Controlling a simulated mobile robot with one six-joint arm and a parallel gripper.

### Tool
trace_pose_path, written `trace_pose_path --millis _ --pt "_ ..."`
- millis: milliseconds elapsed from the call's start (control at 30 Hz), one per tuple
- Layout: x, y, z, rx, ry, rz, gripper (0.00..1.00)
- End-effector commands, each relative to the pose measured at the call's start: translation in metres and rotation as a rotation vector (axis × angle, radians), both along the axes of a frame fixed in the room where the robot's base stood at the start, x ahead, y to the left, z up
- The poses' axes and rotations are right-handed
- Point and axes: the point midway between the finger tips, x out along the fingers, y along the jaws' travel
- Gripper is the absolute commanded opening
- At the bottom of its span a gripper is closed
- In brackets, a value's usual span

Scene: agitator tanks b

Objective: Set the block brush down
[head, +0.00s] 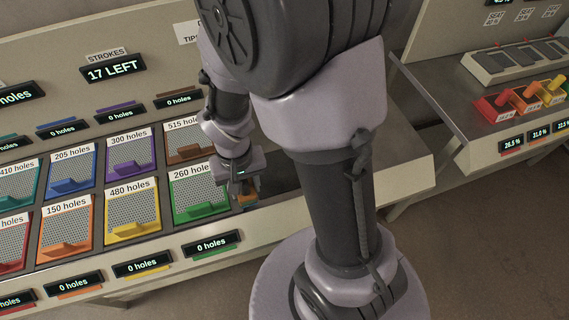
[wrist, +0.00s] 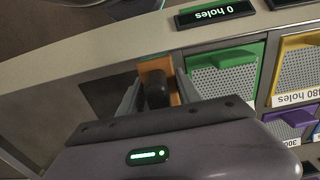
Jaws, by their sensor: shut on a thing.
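My gripper (head: 240,188) is low over the right end of the bench, just right of the green panel. The brush shows as an orange-brown block with a black part in front. In the head view only a small piece of the brush (head: 247,200) shows below my gripper. I cannot tell whether its underside touches the surface. A dark recessed area (head: 281,177) lies beside it, partly hidden by my arm.
Perforated panels in coloured frames fill the bench on the left, including the green panel (head: 200,191) and yellow panel (head: 132,211). The lower display (head: 211,245) reads 0 holes. The strokes display (head: 113,69) reads 17 left.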

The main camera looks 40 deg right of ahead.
Motion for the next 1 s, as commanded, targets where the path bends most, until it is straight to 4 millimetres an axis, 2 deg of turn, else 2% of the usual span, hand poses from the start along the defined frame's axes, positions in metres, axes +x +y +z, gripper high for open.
trace_pose_path --millis 33,200,300,400,467,633,967,1000 --pt "0.005 -0.018 -0.004 0.0 -0.002 -0.011 0.0" --pt "0.02 -0.077 -0.011 -0.001 -0.002 -0.008 0.0" --pt "0.028 -0.104 -0.013 0.0 -0.001 -0.005 0.0" --pt "0.032 -0.118 -0.013 -0.001 -0.002 0.0 0.0" --pt "0.033 -0.121 -0.017 0.0 0.0 0.001 0.0" --pt "0.032 -0.121 -0.049 0.0 0.001 0.002 0.0" --pt "0.033 -0.121 -0.051 0.0 0.0 0.002 0.0" --pt "0.033 -0.121 -0.052 0.0 0.0 0.003 0.42"
